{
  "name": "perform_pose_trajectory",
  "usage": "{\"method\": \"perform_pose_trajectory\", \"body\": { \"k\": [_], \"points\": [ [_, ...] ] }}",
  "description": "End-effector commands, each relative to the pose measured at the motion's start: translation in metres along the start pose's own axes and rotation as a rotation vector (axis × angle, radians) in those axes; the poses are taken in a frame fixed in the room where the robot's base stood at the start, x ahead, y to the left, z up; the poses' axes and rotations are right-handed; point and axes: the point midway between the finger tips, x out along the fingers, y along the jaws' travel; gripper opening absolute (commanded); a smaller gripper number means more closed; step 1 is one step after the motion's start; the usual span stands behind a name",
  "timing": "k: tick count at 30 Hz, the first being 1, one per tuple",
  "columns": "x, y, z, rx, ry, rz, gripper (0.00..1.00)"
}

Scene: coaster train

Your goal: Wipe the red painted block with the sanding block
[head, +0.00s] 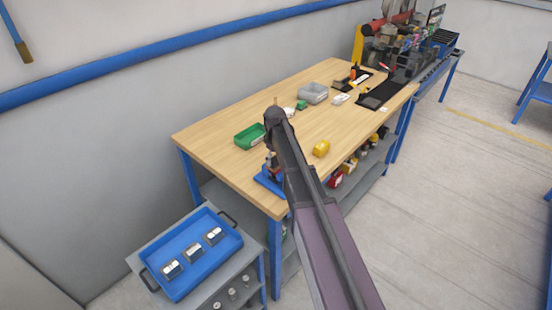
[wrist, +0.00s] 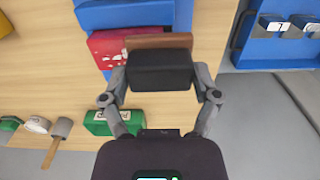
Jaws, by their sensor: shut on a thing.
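My gripper (wrist: 160,78) is shut on the sanding block (wrist: 160,70), a dark block with a brown layer on its far side, in the wrist view. The red painted block (wrist: 106,50) lies just beyond and left of it, partly covered by the sanding block. The brown layer overlaps the red block's right part in the picture; I cannot tell whether they touch. The red block sits at a blue fixture (wrist: 125,14), which also shows in the head view (head: 268,183) near the table's front corner. In the head view my arm hides most of the gripper and both blocks.
A green bin (head: 250,136), a grey bin (head: 313,93) and a yellow object (head: 321,148) stand on the wooden table (head: 215,135). A blue tray (head: 190,284) with three metallic blocks is on a cart at lower left. A mallet (wrist: 58,140) shows in the wrist view.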

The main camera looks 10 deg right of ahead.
Motion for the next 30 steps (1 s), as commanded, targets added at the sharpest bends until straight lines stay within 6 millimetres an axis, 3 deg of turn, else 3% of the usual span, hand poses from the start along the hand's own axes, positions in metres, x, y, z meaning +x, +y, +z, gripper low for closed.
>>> {"method": "perform_pose_trajectory", "body": {
  "k": [17, 30],
  "points": [
    [-0.002, 0.000, 0.000, 0.000, 0.000, -0.002, 0.41],
    [0.001, 0.024, -0.001, 0.001, 0.000, -0.001, 0.41]
  ]
}}
